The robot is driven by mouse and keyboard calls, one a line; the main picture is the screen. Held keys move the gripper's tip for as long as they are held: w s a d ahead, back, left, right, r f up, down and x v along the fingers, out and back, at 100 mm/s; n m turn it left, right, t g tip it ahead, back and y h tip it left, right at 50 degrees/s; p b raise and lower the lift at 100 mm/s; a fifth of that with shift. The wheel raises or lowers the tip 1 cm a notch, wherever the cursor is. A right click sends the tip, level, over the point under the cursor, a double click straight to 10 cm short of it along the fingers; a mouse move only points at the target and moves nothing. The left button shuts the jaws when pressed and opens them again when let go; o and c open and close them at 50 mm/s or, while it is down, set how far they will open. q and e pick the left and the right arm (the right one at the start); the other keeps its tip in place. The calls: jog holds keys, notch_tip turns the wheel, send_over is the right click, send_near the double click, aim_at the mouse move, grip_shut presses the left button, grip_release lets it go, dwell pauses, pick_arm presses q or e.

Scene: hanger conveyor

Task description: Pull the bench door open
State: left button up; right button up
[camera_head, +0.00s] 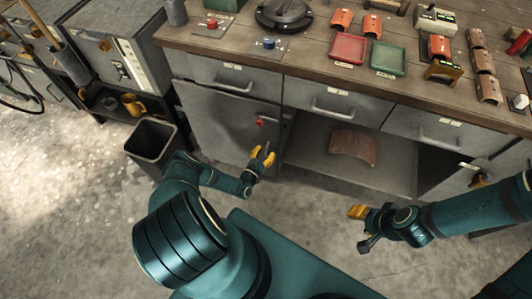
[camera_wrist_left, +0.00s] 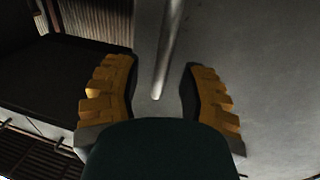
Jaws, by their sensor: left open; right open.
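The grey bench door (camera_head: 215,120) is on the left part of the bench front, below a drawer, and looks flush or nearly so; I cannot tell if it is slightly ajar. A red knob or latch (camera_head: 261,122) sits near its upper right. My left gripper (camera_head: 265,155) is open in front of the door's lower right edge. In the left wrist view, a vertical metal bar (camera_wrist_left: 164,60), which looks like the door's handle, runs down between the open fingers (camera_wrist_left: 158,100), apart from both. My right gripper (camera_head: 362,226) is open and empty, out over the floor.
An open compartment holding a brown curved piece (camera_head: 354,147) lies right of the door. A dark bin (camera_head: 152,143) stands on the floor to the left. Drawers with bar handles (camera_head: 333,112) run above. Trays and parts cover the benchtop.

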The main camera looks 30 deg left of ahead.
pick_arm(q)
jog(key=shift+w, duration=0.2)
grip_shut()
jog(key=shift+s, duration=0.15)
